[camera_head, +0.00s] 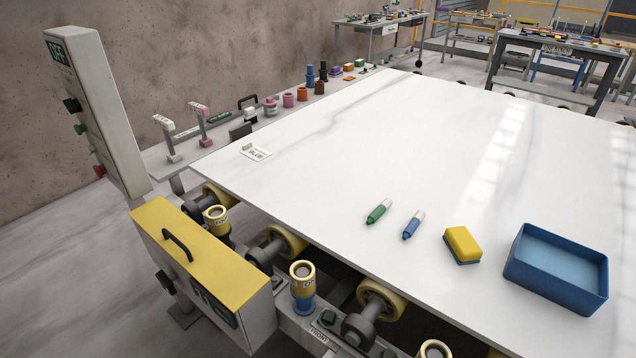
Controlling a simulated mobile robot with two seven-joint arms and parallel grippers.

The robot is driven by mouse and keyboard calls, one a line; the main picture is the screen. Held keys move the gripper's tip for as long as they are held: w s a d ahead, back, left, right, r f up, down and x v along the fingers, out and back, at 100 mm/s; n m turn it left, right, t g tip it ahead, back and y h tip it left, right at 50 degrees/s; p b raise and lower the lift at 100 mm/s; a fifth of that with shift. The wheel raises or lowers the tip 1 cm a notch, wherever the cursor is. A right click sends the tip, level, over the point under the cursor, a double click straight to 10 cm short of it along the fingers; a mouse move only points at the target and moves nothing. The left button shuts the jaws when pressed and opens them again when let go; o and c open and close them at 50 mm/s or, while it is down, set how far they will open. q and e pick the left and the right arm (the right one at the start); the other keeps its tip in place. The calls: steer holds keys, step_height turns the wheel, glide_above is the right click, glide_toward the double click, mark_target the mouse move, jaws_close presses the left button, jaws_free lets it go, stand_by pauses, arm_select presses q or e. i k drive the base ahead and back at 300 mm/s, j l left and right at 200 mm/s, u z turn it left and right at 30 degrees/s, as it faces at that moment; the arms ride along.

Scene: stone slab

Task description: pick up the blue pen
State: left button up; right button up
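The blue pen (413,225) lies on the white stone slab (330,190), near its front edge. It has a blue body and a white end, and it is tilted in the picture with the white end pointing up and right. A green pen (378,211) of the same shape lies just to its left, apart from it. Neither of my grippers is in the camera_head view, and nothing touches the blue pen.
A yellow and blue sponge (462,244) and a blue tray (556,268) lie to the right of the pens. A small label card (256,152) is at the slab's left. Rollers (380,300) line the front edge. The slab's middle is clear.

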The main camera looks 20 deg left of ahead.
mark_target(409, 229)
steer(key=i+l+z, duration=0.1)
steer(key=z, duration=0.3)
steer(key=i+l+z, duration=0.1)
steer(key=z, duration=0.3)
steer(key=i+l+z, duration=0.15)
steer(key=z, duration=0.25)
